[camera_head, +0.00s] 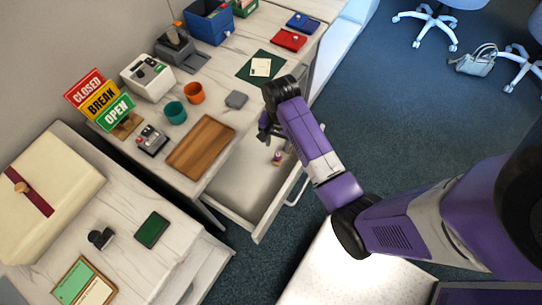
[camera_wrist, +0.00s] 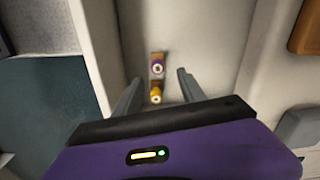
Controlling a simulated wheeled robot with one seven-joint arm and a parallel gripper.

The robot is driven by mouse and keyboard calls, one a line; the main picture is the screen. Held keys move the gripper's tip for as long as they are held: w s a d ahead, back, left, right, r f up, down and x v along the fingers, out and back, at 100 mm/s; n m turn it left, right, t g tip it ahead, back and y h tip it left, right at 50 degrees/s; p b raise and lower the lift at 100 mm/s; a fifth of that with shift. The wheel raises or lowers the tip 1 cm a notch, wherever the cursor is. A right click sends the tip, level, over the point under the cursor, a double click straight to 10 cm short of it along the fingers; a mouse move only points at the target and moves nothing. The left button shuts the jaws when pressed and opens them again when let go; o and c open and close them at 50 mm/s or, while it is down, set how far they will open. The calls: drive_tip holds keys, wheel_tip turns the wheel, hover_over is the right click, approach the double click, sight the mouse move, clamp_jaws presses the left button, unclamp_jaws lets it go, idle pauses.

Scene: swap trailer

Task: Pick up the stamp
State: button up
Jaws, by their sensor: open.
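Two small stamp-like things lie or stand in the open drawer (camera_head: 235,185). My gripper (camera_head: 268,132) is above the drawer. In the wrist view its fingers (camera_wrist: 160,79) are apart and empty, with the two things seen between them. A dark stamp-like thing (camera_head: 101,238) stands on the near table beside a green pad (camera_head: 152,230).
A wooden tray (camera_head: 201,147), a grey block (camera_head: 236,100), a teal cup (camera_head: 176,112) and an orange cup (camera_head: 194,93) stand on the desktop beside the drawer. The drawer walls rise around the small things.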

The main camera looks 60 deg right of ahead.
sight(278, 154)
drive_tip(key=shift+f, duration=1.45)
drive_tip(key=f, duration=0.5)
drive_tip(key=shift+s, duration=0.25)
clamp_jaws()
